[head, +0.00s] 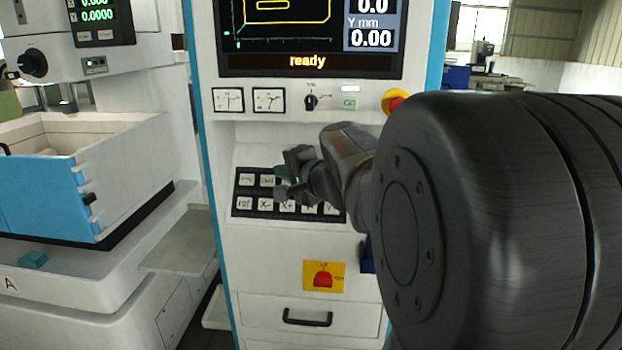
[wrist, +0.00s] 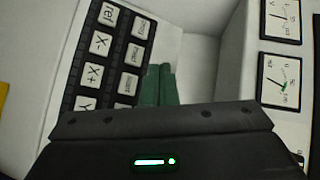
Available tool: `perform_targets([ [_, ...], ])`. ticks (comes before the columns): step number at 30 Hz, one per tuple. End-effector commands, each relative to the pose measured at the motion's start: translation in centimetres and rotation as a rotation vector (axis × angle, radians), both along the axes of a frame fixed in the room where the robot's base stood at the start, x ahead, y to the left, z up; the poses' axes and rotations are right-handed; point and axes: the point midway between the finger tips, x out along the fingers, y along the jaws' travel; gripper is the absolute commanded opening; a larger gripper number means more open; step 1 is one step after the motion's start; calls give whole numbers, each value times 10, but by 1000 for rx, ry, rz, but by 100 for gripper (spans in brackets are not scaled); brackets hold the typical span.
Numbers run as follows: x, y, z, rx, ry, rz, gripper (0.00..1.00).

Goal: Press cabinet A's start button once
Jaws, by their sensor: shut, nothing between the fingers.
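The control cabinet (head: 290,235) stands in the middle of the head view, with a screen (head: 310,35) that reads "ready". Its black keypad (head: 240,207) has two rows of white keys. My gripper (head: 281,173) is in front of the keypad's upper row and hides part of it. In the wrist view the keypad (wrist: 112,52) is at left, and my green fingertips (wrist: 158,72) are together and empty beside its upper-row keys. The small lettering on those keys is hard to read, so I cannot tell which is start. I cannot tell whether the tips touch a key.
A red emergency knob (head: 395,103), a selector knob (head: 311,101) and two gauges (head: 228,99) are above the keypad. A yellow panel with a red switch (head: 323,276) and a drawer handle (head: 307,317) are below. The machine at left bears an "A" label (head: 10,284).

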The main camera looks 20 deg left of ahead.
Motion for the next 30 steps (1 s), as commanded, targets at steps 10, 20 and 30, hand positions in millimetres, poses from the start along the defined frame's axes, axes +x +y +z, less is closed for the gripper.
perform_targets([
  [10, 0, 0, 0, 0, 0, 0, 0],
  [20, 15, 3, -13, 0, 2, -2, 0],
  [30, 52, 12, -43, 0, 1, 0, 0],
])
